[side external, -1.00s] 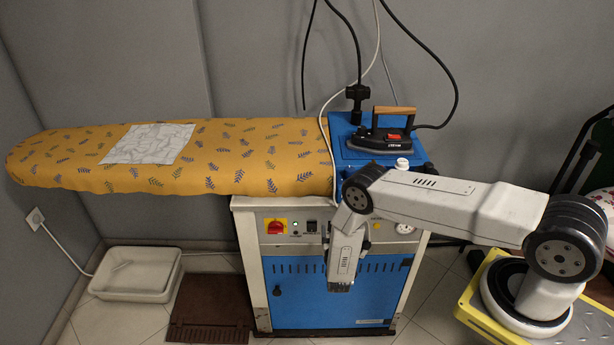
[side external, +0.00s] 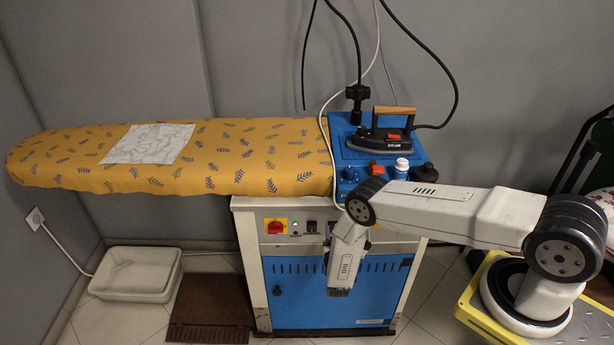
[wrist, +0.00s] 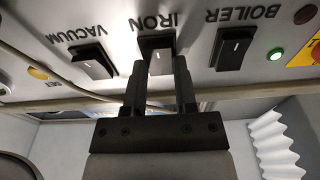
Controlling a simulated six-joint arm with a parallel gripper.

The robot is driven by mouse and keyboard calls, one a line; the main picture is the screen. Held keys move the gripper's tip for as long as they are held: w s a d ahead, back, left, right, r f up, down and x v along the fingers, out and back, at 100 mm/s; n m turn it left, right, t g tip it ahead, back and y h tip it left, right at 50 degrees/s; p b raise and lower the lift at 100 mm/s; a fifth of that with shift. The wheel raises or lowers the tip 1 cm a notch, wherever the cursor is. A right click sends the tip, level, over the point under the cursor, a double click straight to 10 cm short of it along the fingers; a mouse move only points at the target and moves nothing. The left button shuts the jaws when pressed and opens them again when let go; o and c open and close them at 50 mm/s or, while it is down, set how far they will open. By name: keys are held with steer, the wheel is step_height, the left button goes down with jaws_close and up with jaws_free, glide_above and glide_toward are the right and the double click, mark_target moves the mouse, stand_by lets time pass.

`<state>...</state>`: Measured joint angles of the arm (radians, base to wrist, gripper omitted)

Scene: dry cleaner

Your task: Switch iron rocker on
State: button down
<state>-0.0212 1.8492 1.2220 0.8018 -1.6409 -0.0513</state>
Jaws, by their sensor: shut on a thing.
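The iron rocker (wrist: 157,45), a dark switch with a white mark, sits under the IRON label on the grey control panel (wrist: 200,82) in the wrist view, where the lettering appears upside down. My gripper (wrist: 158,72) is shut on the rocker, with its two dark fingers at the rocker's sides and partly covering it. In the side view my arm hides the fingertips and the iron rocker. The iron (side external: 385,142), with a wooden handle, rests on the blue top of the station.
The vacuum rocker (wrist: 93,62) and boiler rocker (wrist: 236,48) flank the iron rocker. A green lamp (wrist: 276,55) is lit beside the boiler rocker. A pale cable (wrist: 60,78) runs close to the panel. A padded board (side external: 75,160) extends left; the floor in front has a mat (side external: 212,305).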

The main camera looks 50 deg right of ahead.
steer(key=shift+f+t+h, duration=0.15)
steer(key=shift+t+h, duration=0.35)
steer(key=shift+c, duration=2)
jaws_free()
steer(key=v, duration=0.8)
steer(key=shift+w, duration=0.15)
